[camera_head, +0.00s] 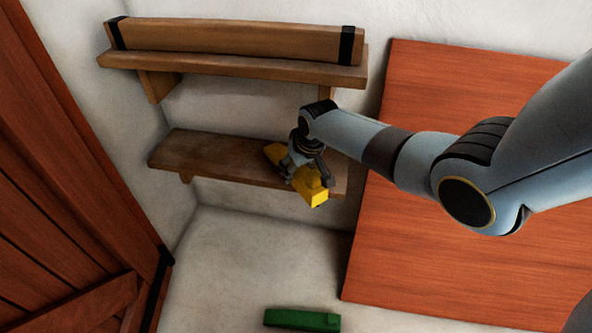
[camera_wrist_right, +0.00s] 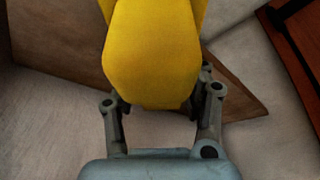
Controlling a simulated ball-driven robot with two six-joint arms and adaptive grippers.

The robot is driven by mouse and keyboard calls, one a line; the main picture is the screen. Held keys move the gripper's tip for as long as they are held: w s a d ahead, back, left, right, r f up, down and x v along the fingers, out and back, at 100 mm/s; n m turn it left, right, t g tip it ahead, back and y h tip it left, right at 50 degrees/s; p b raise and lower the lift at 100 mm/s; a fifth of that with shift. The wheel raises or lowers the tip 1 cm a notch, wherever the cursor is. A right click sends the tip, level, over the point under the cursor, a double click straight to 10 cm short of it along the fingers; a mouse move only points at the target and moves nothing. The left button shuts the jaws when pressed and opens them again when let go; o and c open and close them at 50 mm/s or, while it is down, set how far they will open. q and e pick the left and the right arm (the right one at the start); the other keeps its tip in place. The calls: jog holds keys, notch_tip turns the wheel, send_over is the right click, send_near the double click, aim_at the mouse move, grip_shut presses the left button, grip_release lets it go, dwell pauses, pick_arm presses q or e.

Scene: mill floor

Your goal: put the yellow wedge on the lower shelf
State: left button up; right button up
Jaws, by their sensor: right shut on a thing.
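The yellow wedge (camera_head: 316,196) is held in my right gripper (camera_head: 307,172), which is shut on it. In the head view the wedge overlaps the right part of the lower shelf (camera_head: 215,157); I cannot tell whether it touches the shelf. Its middle is hidden by the gripper. In the right wrist view the wedge (camera_wrist_right: 153,55) fills the upper middle, between the fingers of the gripper (camera_wrist_right: 160,100). The brown shelf board (camera_wrist_right: 60,70) shows behind it. My left gripper is not in view.
The upper shelf (camera_head: 235,68) holds a long wooden beam (camera_head: 230,38) with black end bands. A green block (camera_head: 302,319) lies below, at the bottom edge. A reddish wooden panel (camera_head: 440,270) is on the right, a plank door (camera_head: 50,170) on the left. The lower shelf's left part is bare.

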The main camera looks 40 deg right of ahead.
jog(key=shift+f, duration=0.1)
jog(key=o, duration=1.4)
jog(key=shift+c, duration=0.2)
